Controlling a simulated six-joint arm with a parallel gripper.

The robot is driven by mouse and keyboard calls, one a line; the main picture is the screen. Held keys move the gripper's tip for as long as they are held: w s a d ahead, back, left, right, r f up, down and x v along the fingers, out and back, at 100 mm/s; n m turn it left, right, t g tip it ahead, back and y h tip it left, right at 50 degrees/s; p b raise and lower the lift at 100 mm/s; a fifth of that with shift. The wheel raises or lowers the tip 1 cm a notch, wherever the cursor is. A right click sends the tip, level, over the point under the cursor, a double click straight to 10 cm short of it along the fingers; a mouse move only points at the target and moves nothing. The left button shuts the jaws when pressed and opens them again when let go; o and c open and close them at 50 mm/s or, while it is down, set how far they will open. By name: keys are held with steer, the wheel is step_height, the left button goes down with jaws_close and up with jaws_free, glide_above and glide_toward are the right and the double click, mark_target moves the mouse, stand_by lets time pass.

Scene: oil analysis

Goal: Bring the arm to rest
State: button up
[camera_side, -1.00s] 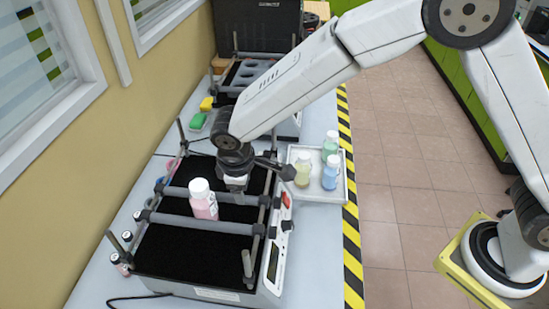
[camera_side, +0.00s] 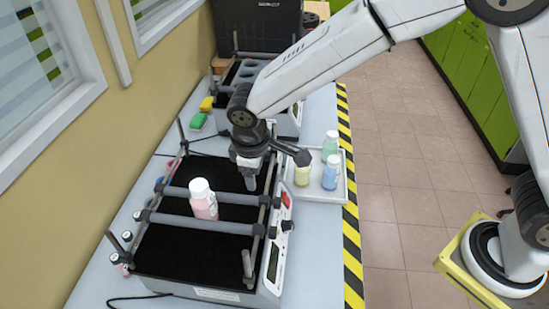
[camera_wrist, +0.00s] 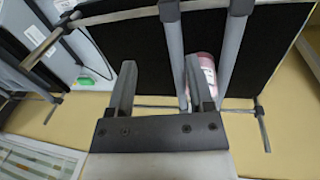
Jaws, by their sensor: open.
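My gripper (camera_side: 251,180) hangs over the black-topped shaker (camera_side: 190,245), behind its two cross bars and near its right rail. In the wrist view my gripper (camera_wrist: 162,90) shows two spread fingers with nothing between them. A white-capped bottle of pink liquid (camera_side: 203,200) stands on the shaker between the two grey cross bars, in front of and left of my gripper. The bottle (camera_wrist: 206,75) also shows in the wrist view, just right of the right finger and partly hidden by it.
A white tray (camera_side: 318,193) right of the shaker holds yellow, green and blue bottles. A second device with a holed rack (camera_side: 245,72) and a dark case (camera_side: 258,25) stand behind. Small vials (camera_side: 121,258) stand left of the shaker. Yellow and green items (camera_side: 198,120) lie near the wall.

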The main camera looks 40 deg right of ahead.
steer(key=s+d+m, duration=0.4)
steer(key=s+d, duration=0.3)
steer(key=d, duration=0.3)
steer(key=s+d+m+t+y, duration=0.1)
steer(key=s+d+m, duration=0.3)
steer(key=d, duration=0.7)
steer(key=s, duration=0.2)
steer(key=shift+s+r, duration=0.15)
steer(key=shift+s, duration=0.25)
